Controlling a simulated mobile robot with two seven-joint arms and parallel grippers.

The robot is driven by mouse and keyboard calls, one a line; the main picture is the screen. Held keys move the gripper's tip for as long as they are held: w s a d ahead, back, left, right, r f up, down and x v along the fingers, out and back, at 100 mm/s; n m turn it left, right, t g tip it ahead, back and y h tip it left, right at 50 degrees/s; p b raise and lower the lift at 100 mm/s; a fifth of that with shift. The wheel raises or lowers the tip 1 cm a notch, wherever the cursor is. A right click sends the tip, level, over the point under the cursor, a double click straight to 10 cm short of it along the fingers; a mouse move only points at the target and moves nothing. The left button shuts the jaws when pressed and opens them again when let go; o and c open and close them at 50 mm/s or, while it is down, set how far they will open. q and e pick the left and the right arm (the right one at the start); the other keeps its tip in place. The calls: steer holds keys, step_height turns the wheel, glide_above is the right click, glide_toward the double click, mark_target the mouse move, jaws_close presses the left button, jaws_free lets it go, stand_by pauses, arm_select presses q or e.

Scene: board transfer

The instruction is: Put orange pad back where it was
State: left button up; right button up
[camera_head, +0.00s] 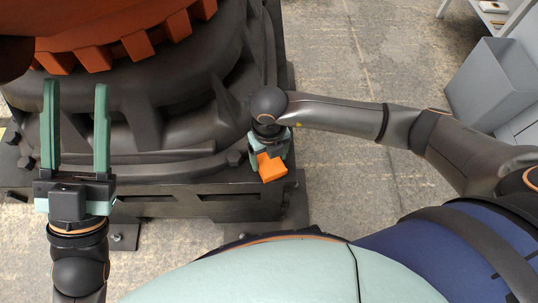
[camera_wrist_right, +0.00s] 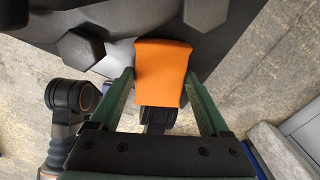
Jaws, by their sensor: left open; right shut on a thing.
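The orange pad (camera_head: 272,167) is a small orange block at the outer edge of the big dark machine base. My right gripper (camera_head: 268,152) is shut on it from above. In the right wrist view, the orange pad (camera_wrist_right: 161,72) sits between the two green fingers of my right gripper (camera_wrist_right: 160,88). Whether the pad touches the dark base under it I cannot tell. My left gripper (camera_head: 76,100) is open and empty, with its green fingers pointing up the picture over the left part of the machine base.
The dark machine base (camera_head: 170,207) with bolts fills the upper left, with an orange-red toothed ring (camera_head: 130,42) above it. A grey bin (camera_head: 492,82) and a shelf (camera_head: 498,12) stand at the right. The concrete floor (camera_head: 370,60) between is clear.

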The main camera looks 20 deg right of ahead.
mark_target(269, 160)
steer(key=o, duration=1.2)
steer(key=shift+c, duration=0.2)
arm_select(q)
steer(key=shift+r, duration=0.15)
arm_select(e)
steer(key=shift+r, duration=0.1)
steer(key=shift+r, duration=0.25)
step_height(269, 160, up, 5)
steer(key=shift+f+p, duration=0.15)
steer(key=shift+p, duration=0.85)
arm_select(q)
steer(key=w+f+n+g+y, duration=0.2)
steer(key=f+n+g+y, duration=0.1)
steer(key=f, duration=0.6)
steer(key=w+a+f+n+g+y+p, duration=0.1)
steer(key=w+f+n+g+y, duration=0.1)
steer(key=f+y, duration=0.3)
steer(key=shift+w+a+f+n+g+p, duration=0.35)
steer(key=shift+w+f+n, duration=0.35)
steer(key=shift+f, duration=1.35)
arm_select(e)
step_height(269, 160, up, 7)
arm_select(q)
steer(key=shift+d, duration=0.1)
